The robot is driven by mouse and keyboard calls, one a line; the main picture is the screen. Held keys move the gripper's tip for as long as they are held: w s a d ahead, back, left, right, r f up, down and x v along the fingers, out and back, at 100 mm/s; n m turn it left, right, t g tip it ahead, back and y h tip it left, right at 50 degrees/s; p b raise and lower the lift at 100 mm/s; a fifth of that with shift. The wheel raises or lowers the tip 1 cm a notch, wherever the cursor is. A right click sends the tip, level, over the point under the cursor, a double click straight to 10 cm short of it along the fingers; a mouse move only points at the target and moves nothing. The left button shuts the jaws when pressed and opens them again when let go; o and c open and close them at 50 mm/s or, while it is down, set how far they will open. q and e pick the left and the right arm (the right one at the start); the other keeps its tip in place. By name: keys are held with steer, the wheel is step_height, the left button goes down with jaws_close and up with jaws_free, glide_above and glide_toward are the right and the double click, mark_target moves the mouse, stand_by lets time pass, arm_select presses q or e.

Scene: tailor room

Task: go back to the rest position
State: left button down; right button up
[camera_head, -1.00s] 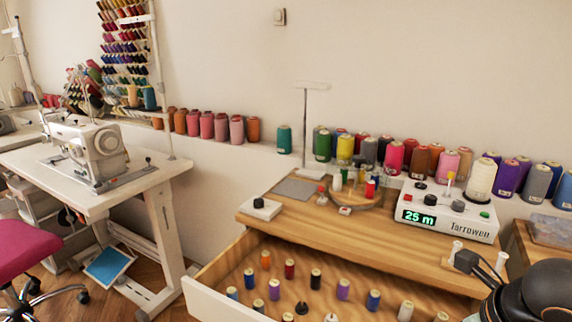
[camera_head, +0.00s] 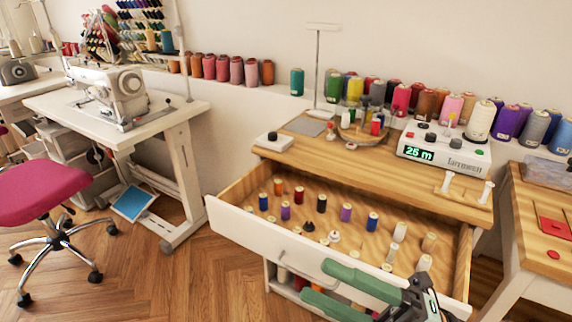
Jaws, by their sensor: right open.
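My right gripper (camera_head: 316,281) shows at the bottom of the head view. Its two green fingers point left and are spread apart, with nothing seen between them. It is in front of the open drawer (camera_head: 262,236), and its fingers overlap the drawer's front in the picture. I cannot tell whether they touch it. My left gripper is not in view.
The drawer of the wooden desk (camera_head: 390,167) stands pulled out, with several thread spools inside. A white machine (camera_head: 443,151) reading "25 m" sits on top. A sewing table (camera_head: 180,122) and a pink chair (camera_head: 40,190) stand left. Wooden floor (camera_head: 165,285) is free between.

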steer(key=w+d+f+m+t+h, duration=0.3)
steer(key=d+f+m+t+h, duration=0.25)
steer(key=m, duration=0.55)
steer(key=w+d+f+m+t+h, duration=0.2)
steer(key=w+f+m+t+h, duration=0.25)
steer(key=m+t+h, duration=0.45)
step_height(320, 180, down, 11)
steer(key=s+d+m+g+h, duration=0.2)
steer(key=s+m+g+h, duration=0.1)
steer(key=m+g, duration=0.3)
arm_select(q)
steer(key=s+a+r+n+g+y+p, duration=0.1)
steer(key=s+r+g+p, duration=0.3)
steer(key=p, duration=1.7)
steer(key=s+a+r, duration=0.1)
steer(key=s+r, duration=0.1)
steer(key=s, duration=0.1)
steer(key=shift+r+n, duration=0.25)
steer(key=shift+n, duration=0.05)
arm_select(e)
steer(key=s+d+r+m+g+h, duration=0.1)
steer(key=s+m+g, duration=0.2)
steer(key=s+g, duration=0.3)
steer(key=s, duration=0.2)
steer(key=shift+s+d+r+h, duration=0.15)
steer(key=shift+s+d+h, duration=0.1)
steer(key=shift+s+h, duration=0.15)
